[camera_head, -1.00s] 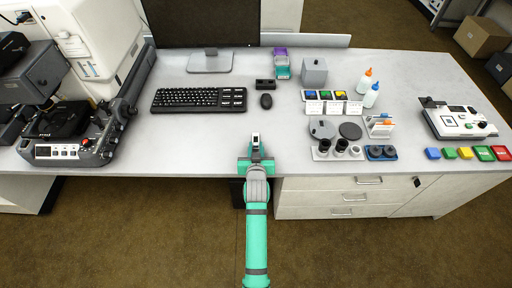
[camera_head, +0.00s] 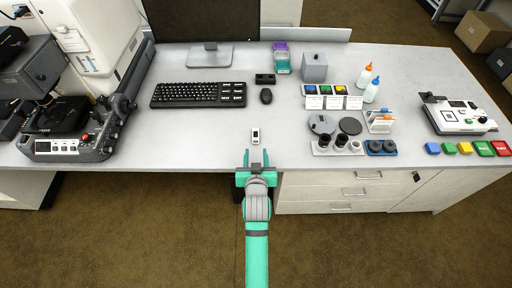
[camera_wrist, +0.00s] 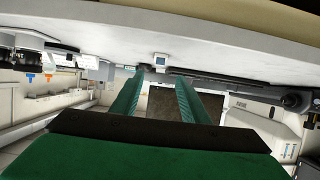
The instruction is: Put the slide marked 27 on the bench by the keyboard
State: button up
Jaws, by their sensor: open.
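A small white slide with a dark mark (camera_head: 256,136) lies on the bench (camera_head: 205,130) near its front edge, below and to the right of the keyboard (camera_head: 198,95). Its number is too small to read. My gripper (camera_head: 256,156) is at the bench's front edge, just short of the slide, with its two fingers apart and nothing between them. In the wrist view the green fingers (camera_wrist: 159,82) are spread, and a small pale piece, likely the slide (camera_wrist: 160,60), shows beyond their tips.
A mouse (camera_head: 266,96) and a small black block (camera_head: 265,79) stand behind the slide. Jars and lids (camera_head: 322,124), bottles (camera_head: 372,91) and a slide holder (camera_head: 380,120) stand to the right. The bench around the slide is clear.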

jog(key=s+f+t, duration=0.1)
jog(key=s, duration=2.9)
jog(key=r+v, duration=0.2)
jog(key=v, duration=0.9)
jog(key=shift+w+t, duration=0.35)
jog(key=shift+t, duration=0.05)
